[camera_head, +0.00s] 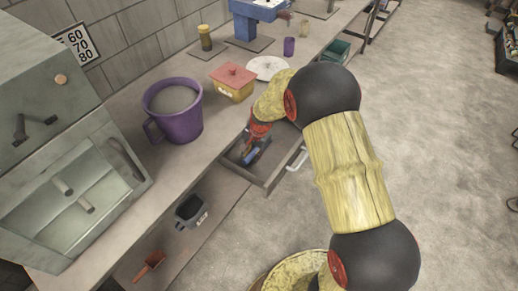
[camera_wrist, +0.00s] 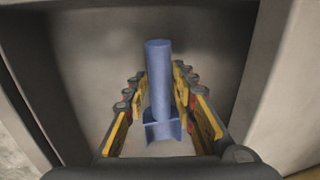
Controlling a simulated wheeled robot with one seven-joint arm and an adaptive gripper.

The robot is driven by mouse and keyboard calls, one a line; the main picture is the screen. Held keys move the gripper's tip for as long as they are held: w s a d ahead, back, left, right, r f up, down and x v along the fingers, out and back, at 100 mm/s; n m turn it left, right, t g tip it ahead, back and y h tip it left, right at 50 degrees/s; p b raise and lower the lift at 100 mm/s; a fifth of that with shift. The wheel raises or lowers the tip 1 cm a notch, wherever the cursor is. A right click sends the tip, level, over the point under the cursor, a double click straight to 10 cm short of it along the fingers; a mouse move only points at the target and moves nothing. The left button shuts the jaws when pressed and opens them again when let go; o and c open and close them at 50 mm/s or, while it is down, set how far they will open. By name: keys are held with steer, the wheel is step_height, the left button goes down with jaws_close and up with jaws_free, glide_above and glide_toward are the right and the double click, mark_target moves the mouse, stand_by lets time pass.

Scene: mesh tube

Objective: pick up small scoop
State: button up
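The small scoop is blue, with a round handle and a squarish open scoop end. In the wrist view the small scoop (camera_wrist: 159,75) lies between the two fingers of my gripper (camera_wrist: 160,84), its handle pointing away from the wrist. The fingers are apart on either side of it, and small gaps seem to show beside the handle. In the head view my gripper (camera_head: 254,143) reaches down into an open drawer (camera_head: 284,173). A bit of the blue scoop (camera_head: 250,156) shows below the fingers; the rest is hidden by them.
Drawer walls stand close on both sides of my gripper. On the counter above are a purple mug (camera_head: 182,124), a red-lidded yellow box (camera_head: 233,78) and a white plate (camera_head: 267,67). A dark container (camera_head: 189,210) and an orange scoop (camera_head: 150,264) lie on the lower shelf.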

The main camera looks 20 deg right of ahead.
mark_target(251, 153)
steer(key=shift+c, duration=1.2)
jaws_close()
steer(key=shift+r+p, duration=0.35)
steer(key=shift+r, duration=0.2)
step_height(251, 153, up, 3)
steer(key=shift+f+p, duration=0.2)
steer(key=shift+p, duration=0.6)
steer(key=s+a+r+p, duration=0.1)
steer(key=s+r+p, duration=0.1)
steer(key=s+r, duration=0.2)
steer(key=s+a+r+p, duration=0.1)
steer(key=s+r+p, duration=0.2)
steer(key=s, duration=0.6)
step_height(251, 153, up, 2)
steer(key=shift+s+a+r, duration=0.15)
steer(key=shift+s+a, duration=0.25)
